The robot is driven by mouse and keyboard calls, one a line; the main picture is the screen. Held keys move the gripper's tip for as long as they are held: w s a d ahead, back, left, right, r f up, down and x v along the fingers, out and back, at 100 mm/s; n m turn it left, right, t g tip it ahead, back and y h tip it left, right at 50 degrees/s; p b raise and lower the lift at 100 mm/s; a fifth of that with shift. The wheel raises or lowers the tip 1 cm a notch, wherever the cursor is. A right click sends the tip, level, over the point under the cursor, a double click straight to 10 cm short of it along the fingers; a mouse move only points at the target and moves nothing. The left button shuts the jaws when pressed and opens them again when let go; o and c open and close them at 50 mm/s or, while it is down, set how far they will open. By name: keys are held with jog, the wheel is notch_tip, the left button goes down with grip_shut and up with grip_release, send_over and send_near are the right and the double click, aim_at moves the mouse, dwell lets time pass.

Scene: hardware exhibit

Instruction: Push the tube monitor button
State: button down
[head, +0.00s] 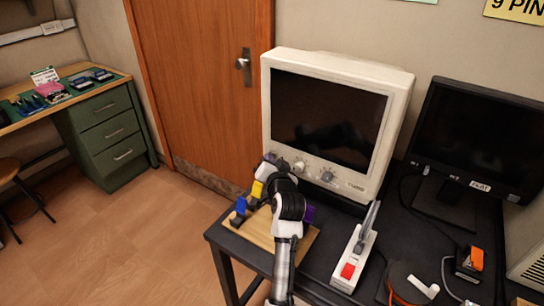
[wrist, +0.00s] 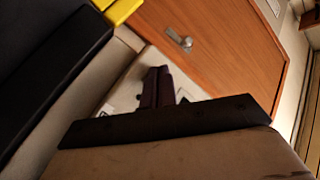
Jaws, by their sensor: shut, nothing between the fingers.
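The tube monitor (head: 390,120) is an off-white box with a dark screen, standing at the back of the black table in the head view. Two round knobs (head: 327,175) show on the panel below the screen. I cannot make out its button; my arm covers the panel's left end. My gripper (head: 269,160) is in front of that lower-left corner, and I cannot tell whether it touches. In the wrist view its dark fingers (wrist: 157,85) are together with nothing between them, in front of a pale surface.
A wooden board (head: 262,238) with blue and yellow parts lies under my arm. A grey-handled device with a red switch (head: 348,270) stands to the right. A flat black monitor (head: 475,140) stands farther right. A wooden door (head: 205,90) is behind; open floor lies left.

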jog(key=shift+w, duration=0.1)
dwell(0.5)
jog(key=shift+s+a, duration=0.3)
jog(key=shift+s, duration=0.2)
jog(key=s+a+p, duration=0.2)
jog(key=s+a, duration=0.1)
jog(key=s, duration=0.2)
jog(key=shift+a, duration=0.25)
